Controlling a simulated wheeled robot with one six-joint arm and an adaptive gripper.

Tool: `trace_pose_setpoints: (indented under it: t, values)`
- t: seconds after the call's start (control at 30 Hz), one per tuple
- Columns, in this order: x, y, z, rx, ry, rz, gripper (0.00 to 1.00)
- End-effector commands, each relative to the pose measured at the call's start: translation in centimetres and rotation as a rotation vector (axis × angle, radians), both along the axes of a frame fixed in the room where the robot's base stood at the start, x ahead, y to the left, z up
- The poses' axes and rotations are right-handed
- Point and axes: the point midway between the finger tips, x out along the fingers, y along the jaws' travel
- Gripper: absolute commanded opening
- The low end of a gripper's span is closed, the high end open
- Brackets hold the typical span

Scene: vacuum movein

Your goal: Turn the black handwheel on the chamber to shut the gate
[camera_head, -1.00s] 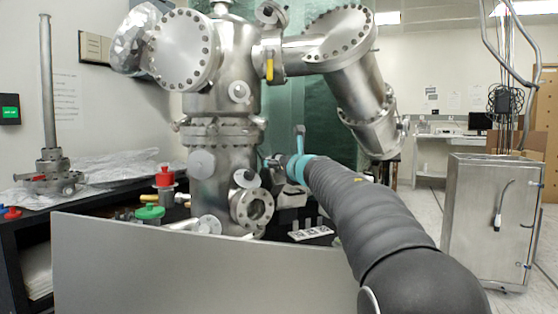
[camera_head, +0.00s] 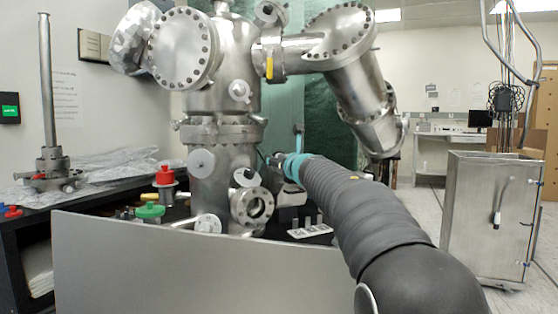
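The steel vacuum chamber (camera_head: 222,95) stands upright in the middle, with round bolted flanges and a slanted tube at its right. My dark sleeved arm reaches in from the lower right, with a teal band near its end. My gripper (camera_head: 269,159) is small and far off, close to the right side of the chamber's lower body. Its fingers are too small and too much covered to tell whether they are open or shut. I cannot make out the black handwheel; the arm's end covers part of that area. Contact with the chamber cannot be told.
A red knob (camera_head: 165,175) and a green knob (camera_head: 150,211) sit left of the chamber. A grey panel (camera_head: 190,265) stands in front. A yellow-handled valve (camera_head: 269,66) is above my gripper. A steel cabinet (camera_head: 487,215) stands right; open floor lies beside it.

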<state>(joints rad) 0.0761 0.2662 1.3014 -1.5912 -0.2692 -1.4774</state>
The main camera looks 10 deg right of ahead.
Motion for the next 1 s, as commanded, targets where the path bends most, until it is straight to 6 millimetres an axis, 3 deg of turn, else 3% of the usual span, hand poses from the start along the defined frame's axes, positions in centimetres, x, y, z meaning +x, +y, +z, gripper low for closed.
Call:
trace_pose_setpoints:
  t: [1.0]
  values:
    - [0.01,-0.05,0.16,0.214,0.056,-0.219,0.19]
